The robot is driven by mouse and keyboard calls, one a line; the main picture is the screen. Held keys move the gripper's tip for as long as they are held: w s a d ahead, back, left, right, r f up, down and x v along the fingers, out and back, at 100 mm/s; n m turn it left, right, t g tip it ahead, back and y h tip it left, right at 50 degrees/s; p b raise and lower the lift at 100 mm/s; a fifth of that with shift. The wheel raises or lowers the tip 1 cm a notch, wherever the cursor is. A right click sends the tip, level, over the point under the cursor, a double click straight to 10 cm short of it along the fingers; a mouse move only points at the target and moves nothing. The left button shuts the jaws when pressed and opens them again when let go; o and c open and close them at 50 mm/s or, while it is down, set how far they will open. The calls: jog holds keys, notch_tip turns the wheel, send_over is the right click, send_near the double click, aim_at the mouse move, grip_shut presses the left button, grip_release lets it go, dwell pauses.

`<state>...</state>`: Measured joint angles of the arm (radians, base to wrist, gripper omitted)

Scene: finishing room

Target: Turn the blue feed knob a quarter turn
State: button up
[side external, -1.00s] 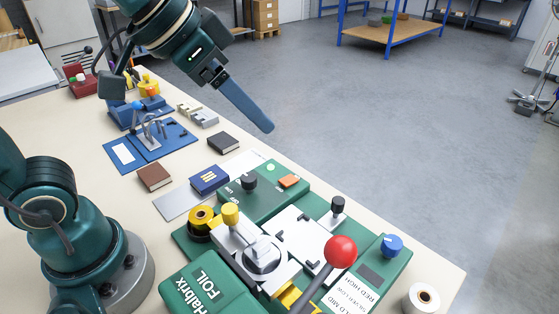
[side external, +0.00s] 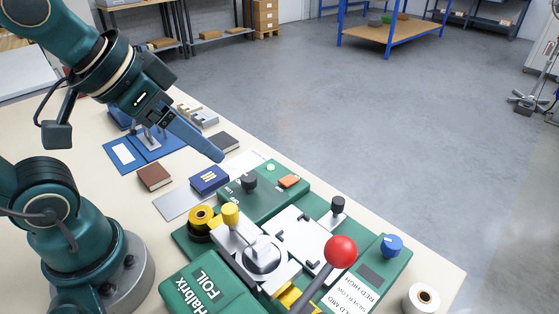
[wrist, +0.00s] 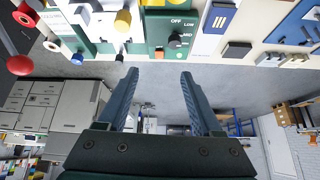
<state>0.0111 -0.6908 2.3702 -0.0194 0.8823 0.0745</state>
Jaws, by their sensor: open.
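The blue feed knob (side external: 390,245) sits on the right end of the green foil machine (side external: 402,262). A pale mark shows on its top. It also shows in the wrist view (wrist: 77,59), at upper left, well apart from my fingers. My gripper (side external: 219,157) is in the air behind the machine's far left end, far from the knob. The two fingers look like one in the side view. In the wrist view, my gripper (wrist: 160,75) is open, with nothing between the fingers.
A red ball-ended lever (side external: 340,252) rises in front of the knob. A black knob (side external: 337,205) and a yellow knob (side external: 231,214) stand to its left. A white roll (side external: 421,299) lies to its lower right. Books and blue fixtures lie along the bench's far left part.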

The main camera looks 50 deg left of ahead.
jog(key=w+d+r+n+h, duration=0.2)
jog(key=w+d+r+n, duration=0.2)
jog(key=w+r+n, duration=0.45)
jog(key=n+g+h, duration=0.2)
jog(key=n+g, duration=0.3)
jog(key=n, duration=0.5)
send_over(393, 242)
jog(key=w+a, duration=0.1)
jog(key=a, duration=0.5)
notch_tip(393, 242, down, 8)
jog(key=d+f, duration=0.1)
jog(key=f, duration=0.3)
jog(key=d+f+g, duration=0.1)
jog(key=d+f, duration=0.1)
jog(key=f, duration=0.2)
jog(key=s+d+f+g, duration=0.1)
jog(key=d+f, duration=0.1)
jog(key=f, duration=0.2)
jog(key=shift+f, duration=0.25)
jog(key=shift+d+f, duration=0.2)
jog(key=shift+f, duration=0.25)
grip_shut()
